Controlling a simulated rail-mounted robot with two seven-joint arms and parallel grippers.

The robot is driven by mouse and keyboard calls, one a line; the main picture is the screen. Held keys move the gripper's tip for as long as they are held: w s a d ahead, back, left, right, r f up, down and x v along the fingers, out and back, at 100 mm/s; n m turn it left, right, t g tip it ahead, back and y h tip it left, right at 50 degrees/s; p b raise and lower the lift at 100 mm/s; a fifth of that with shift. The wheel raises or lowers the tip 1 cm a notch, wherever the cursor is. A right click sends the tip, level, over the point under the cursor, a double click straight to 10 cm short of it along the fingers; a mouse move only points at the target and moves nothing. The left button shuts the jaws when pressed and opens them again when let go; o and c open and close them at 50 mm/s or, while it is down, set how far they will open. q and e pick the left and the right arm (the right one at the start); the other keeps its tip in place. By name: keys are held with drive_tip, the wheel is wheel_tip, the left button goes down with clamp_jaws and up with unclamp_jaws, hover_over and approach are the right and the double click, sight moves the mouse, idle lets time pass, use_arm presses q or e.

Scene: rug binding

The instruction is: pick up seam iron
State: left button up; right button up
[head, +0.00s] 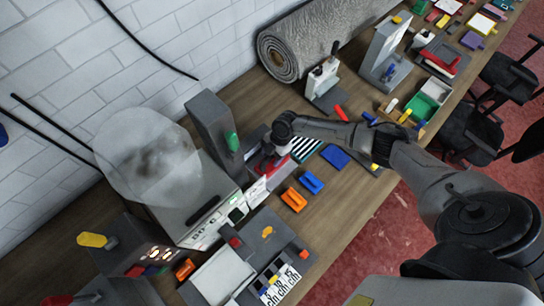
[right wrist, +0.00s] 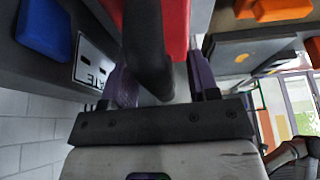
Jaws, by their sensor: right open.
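A red thing with a dark handle, which looks like the seam iron, sits under my right gripper (head: 274,160) in the head view. Its red part (head: 275,168) shows there, partly hidden by the gripper. In the right wrist view, the black handle (right wrist: 144,40) runs between the two purple fingers of my right gripper (right wrist: 163,82), with the red body (right wrist: 176,22) beside it. The fingers are open around the handle. Whether either touches it I cannot tell. My left gripper is not in view.
A grey upright device (head: 211,125) stands just left of my right gripper, and a machine with a clear dome (head: 150,150) is further left. An orange block (head: 294,200) and a blue block (head: 312,182) lie nearby. A grey rug roll (head: 320,40) lies along the wall.

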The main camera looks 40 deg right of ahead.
clamp_jaws()
idle(0.5)
drive_tip(key=shift+w+r, duration=0.1)
idle(0.8)
